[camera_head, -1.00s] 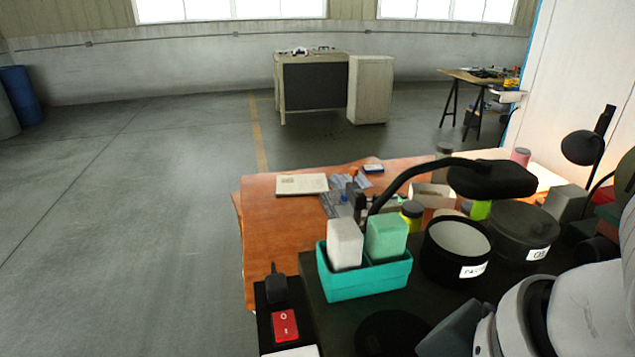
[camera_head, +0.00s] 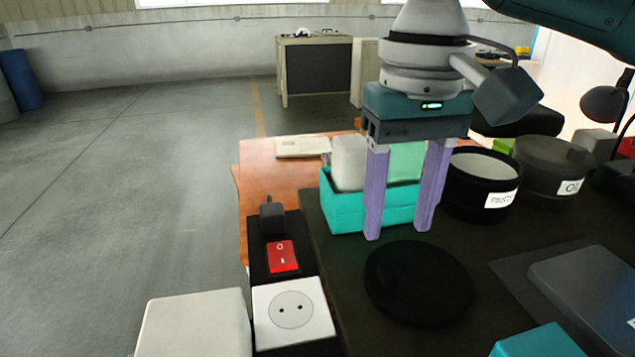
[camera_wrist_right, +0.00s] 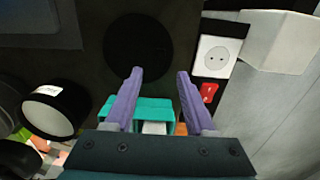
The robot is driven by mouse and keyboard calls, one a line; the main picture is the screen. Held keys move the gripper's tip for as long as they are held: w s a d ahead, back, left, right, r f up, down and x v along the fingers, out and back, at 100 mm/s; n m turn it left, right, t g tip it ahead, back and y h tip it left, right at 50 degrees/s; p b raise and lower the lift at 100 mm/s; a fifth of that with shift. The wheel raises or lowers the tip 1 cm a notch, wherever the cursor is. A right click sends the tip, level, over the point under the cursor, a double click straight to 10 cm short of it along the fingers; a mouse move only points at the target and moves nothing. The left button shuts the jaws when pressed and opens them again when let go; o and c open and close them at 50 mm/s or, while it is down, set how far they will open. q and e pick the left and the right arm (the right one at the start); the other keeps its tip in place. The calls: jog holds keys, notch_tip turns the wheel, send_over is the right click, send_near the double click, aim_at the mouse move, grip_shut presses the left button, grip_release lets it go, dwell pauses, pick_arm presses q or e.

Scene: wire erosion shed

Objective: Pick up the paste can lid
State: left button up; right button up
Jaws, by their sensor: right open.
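The paste can lid (camera_head: 430,290) is a flat black disc with a small raised knob, lying on the dark bench top. In the right wrist view the lid (camera_wrist_right: 138,50) lies beyond the fingertips. My right gripper (camera_head: 396,234) has two purple fingers, open and empty, pointing down above and behind the lid. It also shows in the right wrist view (camera_wrist_right: 160,74). The open paste can (camera_head: 470,212), black with a white label, stands to the right behind the gripper and also shows in the right wrist view (camera_wrist_right: 55,112). My left gripper is not in view.
A teal tray (camera_head: 340,212) with upright blocks stands behind the fingers. A second dark can (camera_head: 555,180) stands right of the paste can. A red switch (camera_head: 282,257) and white socket (camera_head: 291,310) lie left of the lid. A grey flat box (camera_head: 590,290) lies to its right.

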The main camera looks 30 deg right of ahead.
aim_at(389, 270)
notch_tip(389, 270, down, 7)
jog(key=shift+f, duration=0.2)
jog(key=shift+c, duration=0.2)
grip_shut()
dwell(0.4)
